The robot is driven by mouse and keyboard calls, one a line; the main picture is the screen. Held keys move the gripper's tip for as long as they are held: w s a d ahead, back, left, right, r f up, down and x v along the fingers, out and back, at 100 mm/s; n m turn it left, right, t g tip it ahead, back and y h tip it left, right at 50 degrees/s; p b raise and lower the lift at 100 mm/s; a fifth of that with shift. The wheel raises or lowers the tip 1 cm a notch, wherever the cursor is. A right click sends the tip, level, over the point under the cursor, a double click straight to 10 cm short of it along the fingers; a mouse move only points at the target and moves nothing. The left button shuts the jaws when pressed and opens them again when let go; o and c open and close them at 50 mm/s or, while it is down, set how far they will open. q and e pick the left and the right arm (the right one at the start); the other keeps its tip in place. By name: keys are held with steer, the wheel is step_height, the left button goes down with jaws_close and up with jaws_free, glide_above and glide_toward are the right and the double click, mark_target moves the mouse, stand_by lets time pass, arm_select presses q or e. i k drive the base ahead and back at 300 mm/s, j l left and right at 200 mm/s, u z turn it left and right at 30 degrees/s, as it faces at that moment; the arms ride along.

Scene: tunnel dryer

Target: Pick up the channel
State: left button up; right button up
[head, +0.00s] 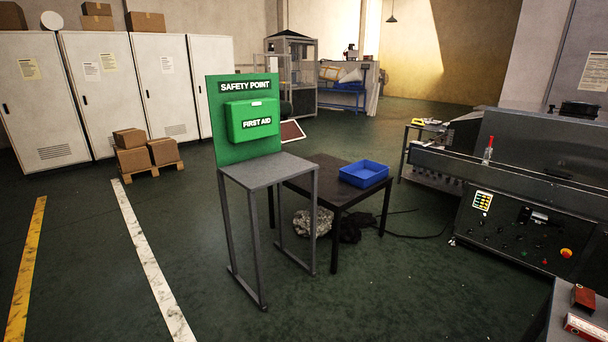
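I cannot make out for certain which thing is the channel. A small reddish-brown piece (583,297) with a dark side lies on a grey table (562,312) at the bottom right edge; its shape is too small to tell if it is a channel. A red and white box (585,328) lies close in front of it, partly cut off by the picture's edge. Neither of my grippers is in the head view.
A dryer machine (530,220) with a control panel stands at the right. A dark table (345,192) with a blue tray (363,174) and a green first-aid stand (246,160) are in the middle. Boxes on a pallet (152,172) stand left. Floor at front centre is clear.

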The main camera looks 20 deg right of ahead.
mark_target(584, 295)
steer(key=i+z, duration=0.25)
steer(key=z, duration=0.15)
steer(key=i+j+z, duration=0.1)
steer(key=i+z, duration=0.15)
steer(key=z, duration=0.15)
steer(key=i+j+z, duration=0.15)
steer(key=z, duration=0.25)
steer(key=i+j+z, duration=0.4)
steer(key=k+l, duration=0.05)
steer(key=l, duration=0.05)
